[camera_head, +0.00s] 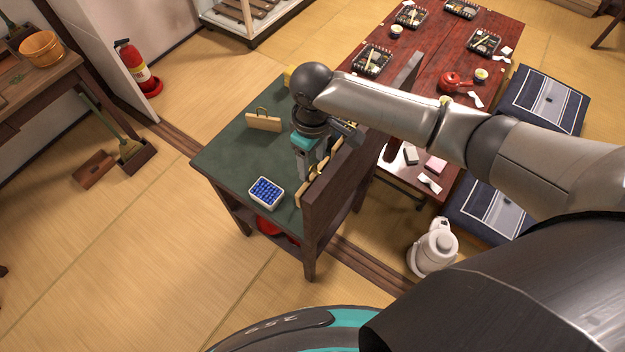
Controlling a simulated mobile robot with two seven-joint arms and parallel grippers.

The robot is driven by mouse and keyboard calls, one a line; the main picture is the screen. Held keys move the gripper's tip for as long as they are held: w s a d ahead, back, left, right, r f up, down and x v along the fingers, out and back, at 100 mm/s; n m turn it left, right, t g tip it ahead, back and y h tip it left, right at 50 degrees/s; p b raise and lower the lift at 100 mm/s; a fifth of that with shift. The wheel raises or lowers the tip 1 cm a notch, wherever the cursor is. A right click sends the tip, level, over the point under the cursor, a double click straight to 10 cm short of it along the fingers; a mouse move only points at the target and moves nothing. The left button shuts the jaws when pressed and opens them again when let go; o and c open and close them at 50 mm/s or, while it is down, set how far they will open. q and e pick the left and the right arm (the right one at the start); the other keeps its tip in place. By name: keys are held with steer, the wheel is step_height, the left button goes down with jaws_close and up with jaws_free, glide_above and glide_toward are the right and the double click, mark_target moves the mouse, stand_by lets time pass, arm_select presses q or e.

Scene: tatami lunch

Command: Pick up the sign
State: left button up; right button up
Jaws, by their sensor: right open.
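A small light-wood sign (264,123) with a loop on top stands on the green-topped table (225,150), left of my right gripper. My right gripper (311,172) points down over the right part of this table and is open. Its fingers are apart from the sign with the loop. Another light-wood piece (303,194) stands just below the fingers, along the table's right side; my gripper partly hides this area, and I cannot tell whether the fingers touch it. My left gripper is not in view.
A white box of blue pieces (266,192) sits at the table's near end. A red-brown table (430,50) with lunch trays stands behind. A white pot (433,248) is on the floor. The green top's left part is clear.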

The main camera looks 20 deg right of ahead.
mark_target(312, 167)
steer(key=shift+f, duration=1.75)
steer(key=shift+w, duration=0.1)
jaws_close()
